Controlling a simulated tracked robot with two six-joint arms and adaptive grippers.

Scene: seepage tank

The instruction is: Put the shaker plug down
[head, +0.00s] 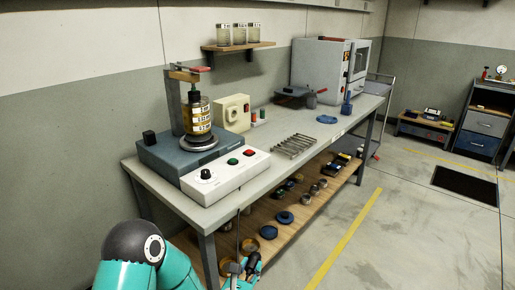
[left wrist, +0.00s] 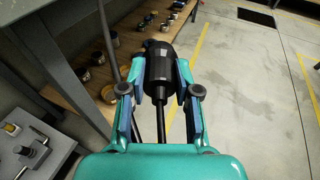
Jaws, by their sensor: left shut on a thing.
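My left gripper (head: 243,276) is at the bottom of the head view, low in front of the bench's near end. It is shut on the black shaker plug (left wrist: 159,72), which lies between its two fingers in the left wrist view (left wrist: 160,88). The plug has a thick dark body and a thin black cable running back toward my wrist. The shaker (head: 165,150) stands on the near end of the bench, with a stack of labelled sieves or jars on its round plate. My right gripper is in neither view.
The grey workbench (head: 262,165) has a wooden lower shelf (head: 262,215) with several cans and dark dishes. A white control box (head: 225,176) and a wire rack (head: 293,145) are on top. Grey floor (head: 410,230) with a yellow line is open at the right.

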